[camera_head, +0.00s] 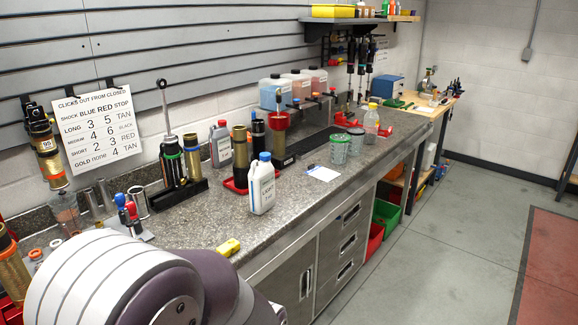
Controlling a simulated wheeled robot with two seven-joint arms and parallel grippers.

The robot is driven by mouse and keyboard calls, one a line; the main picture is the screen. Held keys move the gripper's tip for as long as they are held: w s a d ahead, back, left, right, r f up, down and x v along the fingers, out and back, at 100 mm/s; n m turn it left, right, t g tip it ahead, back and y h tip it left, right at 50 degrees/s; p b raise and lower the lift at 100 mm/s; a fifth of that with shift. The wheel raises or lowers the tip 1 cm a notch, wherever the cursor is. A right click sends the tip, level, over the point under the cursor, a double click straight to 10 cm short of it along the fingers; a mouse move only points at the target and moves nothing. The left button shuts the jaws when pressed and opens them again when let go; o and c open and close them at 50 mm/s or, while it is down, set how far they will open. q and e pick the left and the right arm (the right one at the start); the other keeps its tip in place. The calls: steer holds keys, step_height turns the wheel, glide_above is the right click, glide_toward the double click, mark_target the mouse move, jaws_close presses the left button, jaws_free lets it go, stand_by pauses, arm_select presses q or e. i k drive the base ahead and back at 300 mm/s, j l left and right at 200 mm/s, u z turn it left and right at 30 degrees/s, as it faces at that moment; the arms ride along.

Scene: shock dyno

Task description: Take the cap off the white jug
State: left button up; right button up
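The white jug (262,188) stands upright on the speckled stone counter, near its front edge, left of the middle of the view. Its blue cap (265,156) is on top of it. A label with dark print shows on the jug's side. Neither of my grippers shows in the head view. Only a rounded white and purple link of my arm shows at the bottom left, well left of and nearer than the jug.
A grey jug with a red cap (220,145) and gold cylinders (240,157) in a red tray stand behind the white jug. A yellow block (228,247) lies at the front edge. White paper (322,173) lies to the right.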

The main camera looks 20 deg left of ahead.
mark_target(261, 176)
steer(key=i, duration=0.55)
steer(key=i+l+u, duration=0.15)
steer(key=i, duration=0.4)
steer(key=i+l, duration=0.1)
steer(key=i, duration=0.4)
steer(key=j+u, duration=0.05)
